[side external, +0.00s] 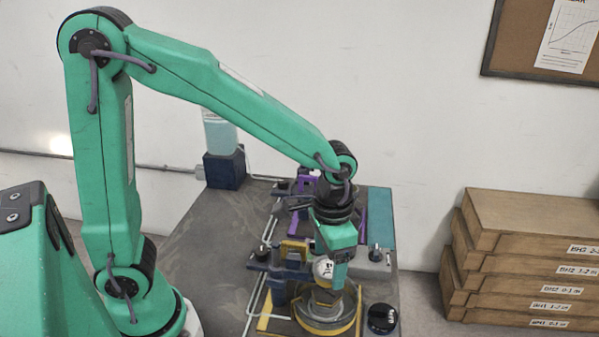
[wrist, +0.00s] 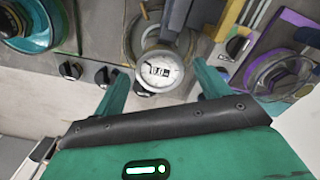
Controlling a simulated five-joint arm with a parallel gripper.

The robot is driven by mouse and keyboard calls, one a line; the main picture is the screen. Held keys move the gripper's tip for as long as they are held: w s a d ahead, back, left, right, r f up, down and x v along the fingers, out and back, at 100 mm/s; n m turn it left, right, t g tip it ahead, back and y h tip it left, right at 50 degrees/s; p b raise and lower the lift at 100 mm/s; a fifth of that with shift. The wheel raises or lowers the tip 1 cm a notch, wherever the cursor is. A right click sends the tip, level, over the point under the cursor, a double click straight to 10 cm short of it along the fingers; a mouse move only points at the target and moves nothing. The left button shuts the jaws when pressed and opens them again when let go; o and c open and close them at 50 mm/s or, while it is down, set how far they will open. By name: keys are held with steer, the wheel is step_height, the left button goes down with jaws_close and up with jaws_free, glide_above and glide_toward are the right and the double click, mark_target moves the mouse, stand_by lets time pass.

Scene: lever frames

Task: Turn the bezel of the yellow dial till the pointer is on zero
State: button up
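A small round dial (side external: 323,268) with a white face stands over a round base with a yellow rim (side external: 328,325). In the wrist view the dial face (wrist: 158,71) has dark marks and a light bezel. The marks are too small for me to read the pointer against zero. My gripper (side external: 333,274) points down at the dial, with a finger to either side of it. In the wrist view my gripper (wrist: 160,70) is open, and a gap shows between each green finger and the bezel. The dial's far side is partly hidden in the side view.
A purple station (side external: 308,183) stands behind, with its ring (wrist: 282,72) at right in the wrist view. A teal ring (wrist: 28,25) lies at left. A black knob (side external: 381,318) sits right of the yellow base. Stacked boxes (side external: 520,255) stand off to the right.

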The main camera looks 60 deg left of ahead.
mark_target(325, 264)
step_height(325, 264, up, 8)
stand_by(0.9)
steer(key=shift+f, duration=0.1)
steer(key=s+a+r+n+t, duration=0.3)
steer(key=s+a+t, duration=0.2)
steer(key=s+a, duration=0.4)
steer(key=shift+s+a+r+n+t, duration=0.2)
steer(key=shift+a+r+n+t, duration=0.1)
steer(key=shift+a, duration=1.2)
